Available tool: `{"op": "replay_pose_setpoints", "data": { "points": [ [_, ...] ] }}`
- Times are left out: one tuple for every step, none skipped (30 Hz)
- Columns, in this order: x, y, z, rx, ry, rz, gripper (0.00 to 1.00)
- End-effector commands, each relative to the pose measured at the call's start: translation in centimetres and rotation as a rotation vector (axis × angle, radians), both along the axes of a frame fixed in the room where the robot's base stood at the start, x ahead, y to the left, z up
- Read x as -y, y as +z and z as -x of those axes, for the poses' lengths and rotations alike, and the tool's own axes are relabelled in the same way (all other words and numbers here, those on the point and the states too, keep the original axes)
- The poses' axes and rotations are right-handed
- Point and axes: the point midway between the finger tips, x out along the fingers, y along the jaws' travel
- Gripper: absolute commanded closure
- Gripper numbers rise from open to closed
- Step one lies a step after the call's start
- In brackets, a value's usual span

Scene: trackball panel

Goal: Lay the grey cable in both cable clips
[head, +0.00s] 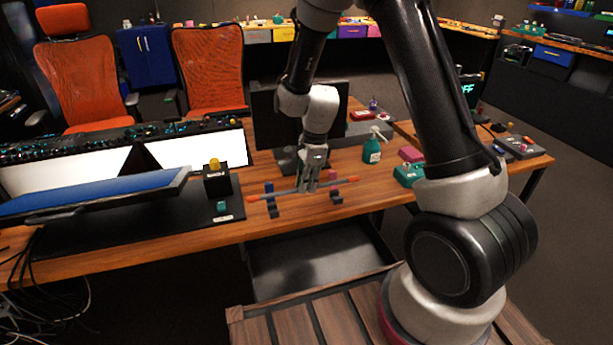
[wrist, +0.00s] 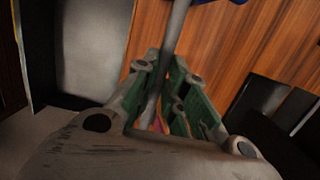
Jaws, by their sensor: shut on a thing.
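The grey cable (head: 288,191) is a straight length with orange ends, held level near the table's front edge. My gripper (head: 309,187) is shut on its middle from above. In the wrist view the cable (wrist: 172,40) runs between the green-padded fingers (wrist: 166,110). A blue cable clip (head: 270,197) stands on a dark foot left of my gripper.
A black box with a yellow button (head: 215,179) and a blue-topped panel (head: 100,194) are to the left. A teal spray bottle (head: 373,149) and a green box (head: 408,174) stand to the right. A monitor (head: 270,118) is behind. An open dark drawer (head: 318,268) juts out below the tabletop.

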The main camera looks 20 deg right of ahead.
Motion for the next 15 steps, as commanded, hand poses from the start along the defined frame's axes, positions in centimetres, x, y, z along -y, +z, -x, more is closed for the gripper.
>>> {"op": "replay_pose_setpoints", "data": {
  "points": [
    [0.0, -0.5, 0.0, 0.000, -0.002, 0.000, 1.00],
    [0.0, -0.8, 0.0, -0.001, -0.002, 0.000, 1.00],
    [0.0, -1.1, 0.0, -0.001, -0.002, 0.000, 1.00],
    [0.0, -1.4, 0.0, -0.001, -0.001, 0.000, 1.00],
    [0.0, -1.6, 0.0, -0.001, -0.001, 0.001, 1.00],
    [0.0, -2.0, 0.0, -0.001, 0.000, 0.001, 1.00],
    [0.0, -2.3, 0.0, -0.001, -0.001, 0.001, 1.00],
    [0.0, -2.5, 0.0, -0.001, -0.001, 0.001, 1.00],
    [0.0, -2.9, 0.0, -0.001, -0.002, 0.000, 1.00],
    [0.0, -3.1, 0.0, -0.001, -0.002, 0.000, 1.00],
    [0.0, -3.4, 0.0, -0.001, -0.001, 0.001, 1.00],
    [0.0, -3.7, 0.0, -0.001, -0.001, 0.001, 1.00],
    [0.0, -3.9, 0.0, 0.000, -0.001, 0.001, 1.00],
    [0.0, -4.1, 0.0, 0.000, -0.001, 0.001, 1.00],
    [0.0, -4.3, 0.0, 0.000, -0.001, 0.001, 1.00]
  ]
}}
